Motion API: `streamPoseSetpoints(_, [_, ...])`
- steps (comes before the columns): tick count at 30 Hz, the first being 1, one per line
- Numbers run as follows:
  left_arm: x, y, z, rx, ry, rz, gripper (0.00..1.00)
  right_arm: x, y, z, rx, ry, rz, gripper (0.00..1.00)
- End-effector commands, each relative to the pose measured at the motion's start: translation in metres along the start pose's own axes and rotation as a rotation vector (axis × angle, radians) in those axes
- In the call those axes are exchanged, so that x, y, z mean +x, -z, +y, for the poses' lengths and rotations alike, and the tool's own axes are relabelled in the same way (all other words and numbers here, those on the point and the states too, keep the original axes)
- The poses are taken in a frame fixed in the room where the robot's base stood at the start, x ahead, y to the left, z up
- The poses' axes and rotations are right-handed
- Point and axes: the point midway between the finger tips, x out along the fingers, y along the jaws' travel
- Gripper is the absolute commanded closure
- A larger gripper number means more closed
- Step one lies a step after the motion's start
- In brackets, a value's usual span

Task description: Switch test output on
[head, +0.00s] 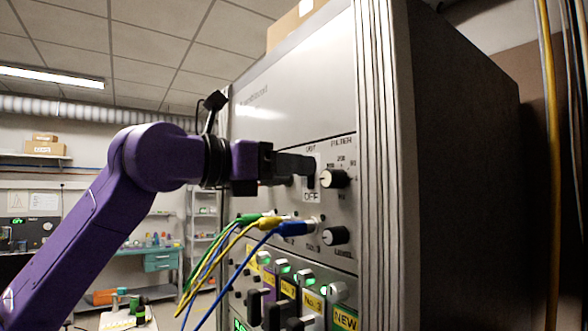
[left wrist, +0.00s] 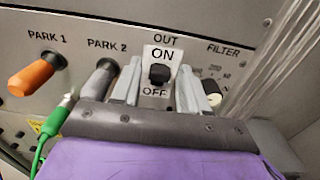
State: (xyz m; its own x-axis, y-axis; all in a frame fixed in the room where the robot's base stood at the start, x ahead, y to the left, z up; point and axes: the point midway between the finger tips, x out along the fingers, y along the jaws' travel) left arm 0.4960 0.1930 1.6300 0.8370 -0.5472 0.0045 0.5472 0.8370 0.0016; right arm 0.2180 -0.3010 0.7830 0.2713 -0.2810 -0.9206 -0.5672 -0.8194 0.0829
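The test output switch (left wrist: 159,75) is a black knob on a white plate under the word OUT, with ON printed above it and OFF below. I cannot tell for sure which way it is set. My left gripper (left wrist: 159,84) is open, with one grey finger on each side of the switch; contact is not clear. In the head view my left gripper (head: 297,165) reaches the panel from the left and hides the upper part of the plate; the OFF label (head: 311,197) shows below it. My right gripper is not in view.
The filter knob (head: 334,178) is close to the right of the switch. PARK 1 holds an orange plug (left wrist: 32,77) and PARK 2 a grey one (left wrist: 99,80). The tall cabinet's ribbed edge (head: 378,150) is at the right.

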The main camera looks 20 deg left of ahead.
Motion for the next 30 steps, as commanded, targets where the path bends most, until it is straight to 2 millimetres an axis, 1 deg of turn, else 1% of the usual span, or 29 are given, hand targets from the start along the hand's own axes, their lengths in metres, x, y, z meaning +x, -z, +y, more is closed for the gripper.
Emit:
streamPoseSetpoints(8, [0.000, 0.001, -0.001, -0.001, 0.002, 0.002, 0.47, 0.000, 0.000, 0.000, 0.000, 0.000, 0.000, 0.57])
streamPoseSetpoints(11, [-0.007, 0.002, 0.000, -0.002, 0.001, 0.001, 0.47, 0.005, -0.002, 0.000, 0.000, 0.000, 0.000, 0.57])
streamPoseSetpoints(14, [-0.026, 0.005, 0.000, -0.001, -0.001, -0.002, 0.47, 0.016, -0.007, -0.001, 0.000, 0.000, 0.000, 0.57])
streamPoseSetpoints(18, [-0.060, 0.005, 0.000, -0.002, -0.001, -0.002, 0.47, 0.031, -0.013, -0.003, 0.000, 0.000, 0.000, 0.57])
streamPoseSetpoints(22, [-0.086, 0.004, 0.000, -0.001, 0.000, -0.001, 0.47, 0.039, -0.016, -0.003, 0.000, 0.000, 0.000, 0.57])
streamPoseSetpoints(25, [-0.098, 0.002, -0.001, -0.001, 0.001, 0.001, 0.47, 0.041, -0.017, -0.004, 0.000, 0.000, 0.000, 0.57])
streamPoseSetpoints(30, [-0.103, 0.001, -0.001, -0.001, 0.003, 0.003, 0.47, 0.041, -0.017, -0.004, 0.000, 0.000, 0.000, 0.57])
